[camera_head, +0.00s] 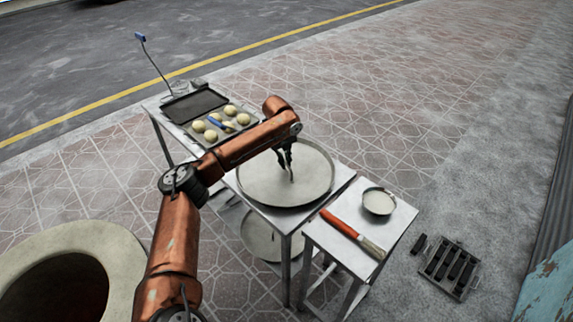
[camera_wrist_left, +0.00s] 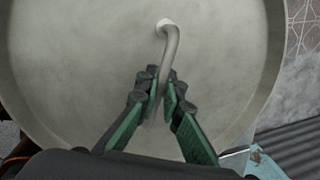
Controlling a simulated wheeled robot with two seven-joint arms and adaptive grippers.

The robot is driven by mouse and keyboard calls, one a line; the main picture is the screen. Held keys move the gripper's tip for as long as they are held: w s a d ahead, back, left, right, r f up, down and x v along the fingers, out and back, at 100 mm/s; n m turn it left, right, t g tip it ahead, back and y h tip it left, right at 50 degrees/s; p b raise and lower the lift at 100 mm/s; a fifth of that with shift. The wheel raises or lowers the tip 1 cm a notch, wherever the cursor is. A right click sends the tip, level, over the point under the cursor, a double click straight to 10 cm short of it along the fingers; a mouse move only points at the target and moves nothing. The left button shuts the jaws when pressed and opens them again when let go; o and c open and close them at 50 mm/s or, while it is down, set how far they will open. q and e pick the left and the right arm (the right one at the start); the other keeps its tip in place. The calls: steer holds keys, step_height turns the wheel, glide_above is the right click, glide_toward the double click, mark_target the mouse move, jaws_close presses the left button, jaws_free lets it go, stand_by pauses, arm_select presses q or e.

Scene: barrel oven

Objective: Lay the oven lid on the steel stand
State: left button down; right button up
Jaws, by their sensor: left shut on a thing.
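The oven lid (camera_head: 258,182) is a wide, round, pale grey metal disc with a low rim, and it fills most of the left wrist view (camera_wrist_left: 75,70). It lies flat over the top of the steel stand (camera_head: 341,183); whether it touches the top or hovers slightly above I cannot tell. The lid's curved handle (camera_wrist_left: 170,48) rises from its middle. My left gripper (camera_head: 287,157) is shut on this handle; its green-sided fingers (camera_wrist_left: 160,90) close around the handle from both sides. My right gripper is not in view.
A small table in front holds a bowl (camera_head: 379,201) and a red-handled brush (camera_head: 352,231). Behind stands a table with a tray of dough balls (camera_head: 211,136). The round oven opening (camera_head: 58,290) is at lower left. A charcoal rack (camera_head: 452,270) lies on the ground at right.

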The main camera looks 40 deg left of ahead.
mark_target(284, 171)
arm_select(q)
steer(key=shift+f, duration=0.2)
steer(key=shift+r, duration=0.1)
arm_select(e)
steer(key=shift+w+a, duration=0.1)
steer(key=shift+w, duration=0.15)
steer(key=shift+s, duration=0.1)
arm_select(q)
steer(key=c, duration=2.1)
jaws_free()
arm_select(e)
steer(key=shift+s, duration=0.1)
